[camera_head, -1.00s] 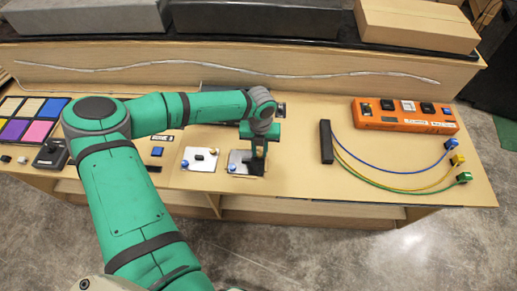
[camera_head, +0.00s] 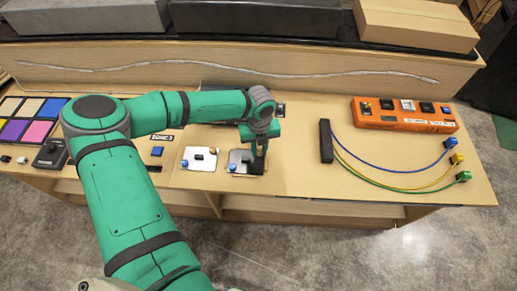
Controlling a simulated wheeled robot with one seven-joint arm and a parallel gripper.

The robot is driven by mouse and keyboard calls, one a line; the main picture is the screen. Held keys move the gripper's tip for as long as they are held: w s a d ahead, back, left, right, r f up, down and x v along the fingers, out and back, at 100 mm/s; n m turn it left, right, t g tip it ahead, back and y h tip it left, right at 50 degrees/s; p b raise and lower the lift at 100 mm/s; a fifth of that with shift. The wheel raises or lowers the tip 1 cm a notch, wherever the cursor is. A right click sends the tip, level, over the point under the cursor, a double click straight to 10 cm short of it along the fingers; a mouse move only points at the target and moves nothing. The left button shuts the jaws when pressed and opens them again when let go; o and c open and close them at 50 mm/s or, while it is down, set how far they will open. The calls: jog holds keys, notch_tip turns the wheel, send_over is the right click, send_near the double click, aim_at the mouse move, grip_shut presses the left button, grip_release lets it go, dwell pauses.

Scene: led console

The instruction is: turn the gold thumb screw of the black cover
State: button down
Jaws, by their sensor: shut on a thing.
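The black cover (camera_head: 256,169) sits at the right part of a silver plate (camera_head: 240,158) on the table, partly hidden by my gripper. My gripper (camera_head: 260,157) points down over the cover, its fingers close together and shut at the cover's top. The gold thumb screw is not visible; the fingers hide the spot where they grip. A blue knob (camera_head: 233,168) stands at the plate's left front corner.
An orange box (camera_head: 404,116) with switches stands at the right back. A black block (camera_head: 326,141) with blue, yellow and green cables lies to the right. The front table edge is close.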

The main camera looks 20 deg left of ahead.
aim_at(259, 153)
jog(key=c, duration=1.9)
grip_release()
jog(key=shift+s+d, duration=0.1)
jog(key=shift+s, duration=0.05)
jog(key=shift+o, duration=0.3)
notch_tip(259, 153, up, 11)
jog(key=shift+f, duration=0.15)
